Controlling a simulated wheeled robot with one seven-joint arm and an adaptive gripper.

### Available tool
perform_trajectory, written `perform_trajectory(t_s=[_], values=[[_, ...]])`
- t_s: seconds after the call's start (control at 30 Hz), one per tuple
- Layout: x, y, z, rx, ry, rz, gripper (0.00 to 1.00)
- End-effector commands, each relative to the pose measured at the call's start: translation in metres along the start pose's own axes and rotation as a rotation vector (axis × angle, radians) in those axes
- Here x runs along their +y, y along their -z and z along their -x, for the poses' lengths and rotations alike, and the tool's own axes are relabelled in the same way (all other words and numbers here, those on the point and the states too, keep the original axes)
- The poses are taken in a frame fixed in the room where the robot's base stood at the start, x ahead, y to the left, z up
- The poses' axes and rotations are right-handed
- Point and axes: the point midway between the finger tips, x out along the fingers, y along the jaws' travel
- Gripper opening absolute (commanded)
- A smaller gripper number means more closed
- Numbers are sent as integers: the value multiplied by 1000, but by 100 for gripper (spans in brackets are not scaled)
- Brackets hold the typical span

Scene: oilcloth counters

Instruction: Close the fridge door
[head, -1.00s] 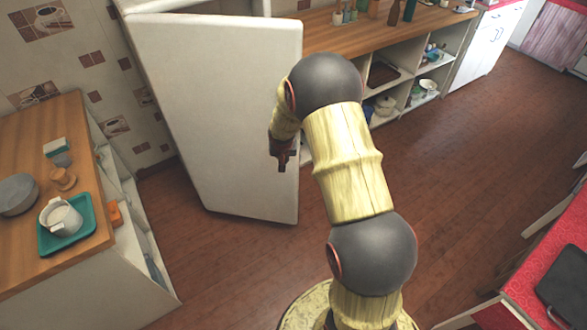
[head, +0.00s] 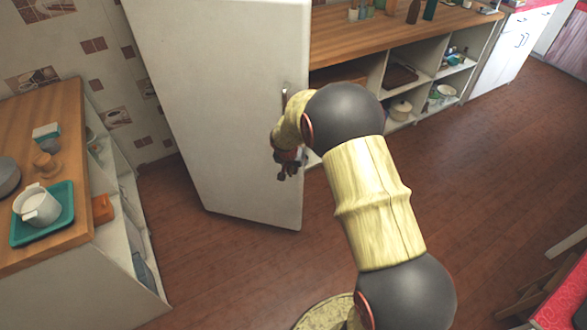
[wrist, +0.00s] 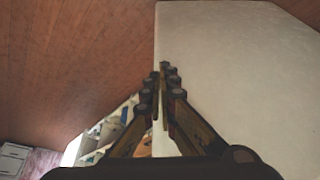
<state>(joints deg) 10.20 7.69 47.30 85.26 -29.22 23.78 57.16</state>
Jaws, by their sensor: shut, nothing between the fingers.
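The white fridge door (head: 225,120) stands in the upper left middle of the head view, swung open, with its broad face towards me. A small handle (head: 286,93) shows near its right edge, partly behind my arm. My gripper (head: 288,172) is shut and empty beside the lower right edge of the door. In the wrist view, the shut fingers (wrist: 163,78) line up with the edge of the door (wrist: 240,85), which fills the right side. I cannot tell whether the fingers touch the door. The fridge body is mostly hidden.
A wooden counter (head: 75,120) at left holds a teal tray (head: 62,222) with a white jug. A long counter with open shelves (head: 420,85) stands behind the door to the right. A red-topped table (head: 565,300) is at lower right. The brown floor (head: 470,170) between is clear.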

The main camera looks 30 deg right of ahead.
Motion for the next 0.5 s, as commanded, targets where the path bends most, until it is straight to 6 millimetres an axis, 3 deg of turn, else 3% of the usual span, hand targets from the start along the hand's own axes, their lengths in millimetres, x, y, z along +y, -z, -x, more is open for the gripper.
perform_trajectory(t_s=[0.03, 0.23, 0.5], values=[[0, -1, -14, -1, -1, -1, 0], [1, -1, -53, -1, -1, -1, 0], [0, 31, -62, 1, 0, -2, 0]])
